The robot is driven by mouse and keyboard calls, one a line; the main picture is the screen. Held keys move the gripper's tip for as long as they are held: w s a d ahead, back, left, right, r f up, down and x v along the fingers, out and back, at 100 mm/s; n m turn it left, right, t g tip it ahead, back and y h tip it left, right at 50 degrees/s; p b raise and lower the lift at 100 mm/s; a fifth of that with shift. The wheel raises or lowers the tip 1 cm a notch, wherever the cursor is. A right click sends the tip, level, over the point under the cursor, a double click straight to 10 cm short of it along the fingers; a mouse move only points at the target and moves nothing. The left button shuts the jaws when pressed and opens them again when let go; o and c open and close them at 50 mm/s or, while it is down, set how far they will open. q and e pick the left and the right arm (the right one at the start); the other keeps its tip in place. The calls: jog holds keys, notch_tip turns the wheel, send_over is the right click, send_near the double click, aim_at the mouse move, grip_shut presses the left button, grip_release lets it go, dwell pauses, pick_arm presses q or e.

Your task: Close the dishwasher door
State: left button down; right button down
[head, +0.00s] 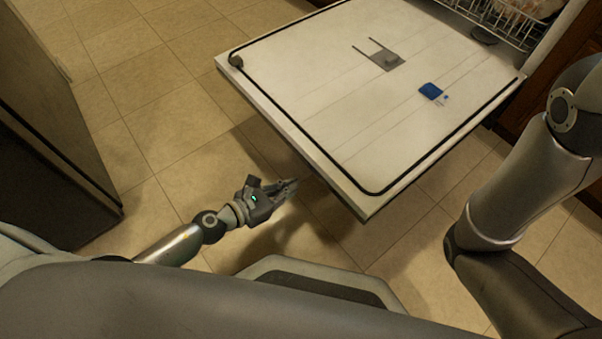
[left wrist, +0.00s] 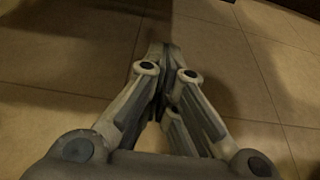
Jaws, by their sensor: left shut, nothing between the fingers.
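The dishwasher door (head: 330,95) hangs open and lies about flat, its pale inner face up, with a dark seal around its edge. A grey latch piece and a blue dispenser part (head: 431,91) sit on that face. My left gripper (head: 292,184) is low over the floor, just in front of the door's near edge in the picture, apart from it as far as I can tell. In the left wrist view its fingers (left wrist: 165,75) are shut together with nothing between them, and only floor shows beyond. My right gripper is not in view; only my right arm shows at the right.
A dish rack (head: 490,22) with dishes shows inside the dishwasher at the top right. A dark cabinet or appliance (head: 50,150) stands at the left. Tiled floor (head: 160,110) is clear between it and the door.

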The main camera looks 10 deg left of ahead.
pick_arm(q)
jog(key=shift+w+d+r+p, duration=0.65)
jog(key=shift+w+p, duration=0.15)
jog(key=shift+p, duration=0.05)
jog(key=shift+w+d+r+p, duration=0.6)
jog(key=shift+w+r+p, duration=0.05)
jog(key=shift+w+p, duration=0.2)
jog(key=shift+r, duration=0.1)
